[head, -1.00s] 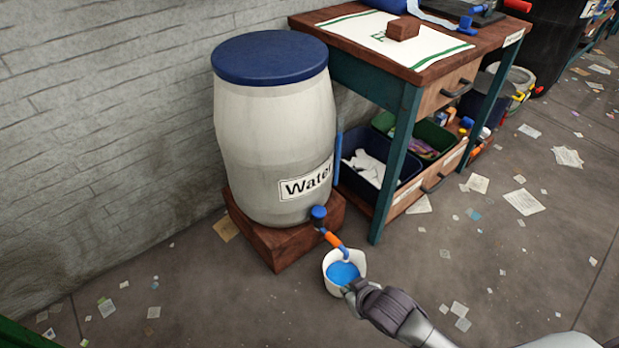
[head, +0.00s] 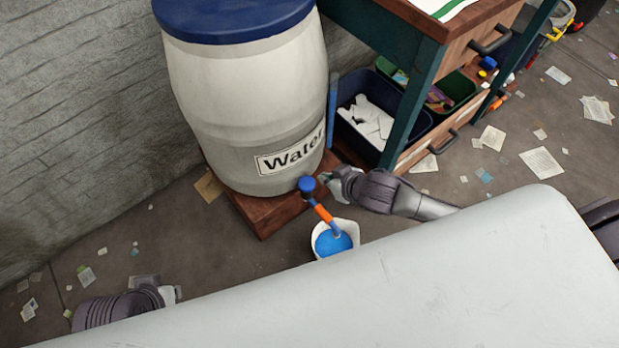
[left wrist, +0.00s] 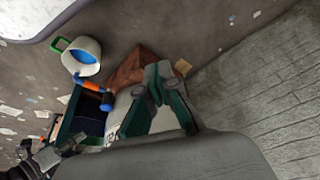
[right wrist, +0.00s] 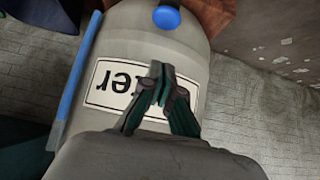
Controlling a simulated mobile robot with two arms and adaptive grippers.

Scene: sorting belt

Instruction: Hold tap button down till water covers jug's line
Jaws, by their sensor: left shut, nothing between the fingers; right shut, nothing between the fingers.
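The white water barrel (head: 245,100) with a blue lid stands on a brown block (head: 262,218). Its tap (head: 321,211) has an orange spout and a round blue button (head: 306,184), also seen in the right wrist view (right wrist: 167,17). The white jug (head: 345,227) stands on the floor under the spout with blue water (head: 332,243) inside. Its green handle (left wrist: 60,43) shows in the left wrist view. I cannot make out the jug's line. My right gripper (head: 328,179) is shut and empty, just right of the button, seemingly apart. My left gripper (head: 174,293) is shut and empty, low left.
A workbench (head: 431,78) with a drawer and lower bins stands right of the barrel. A dark blue bin (head: 350,133) holds white scraps. The brick wall (head: 80,100) is behind. Paper scraps litter the floor. My own pale body covers the lower right.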

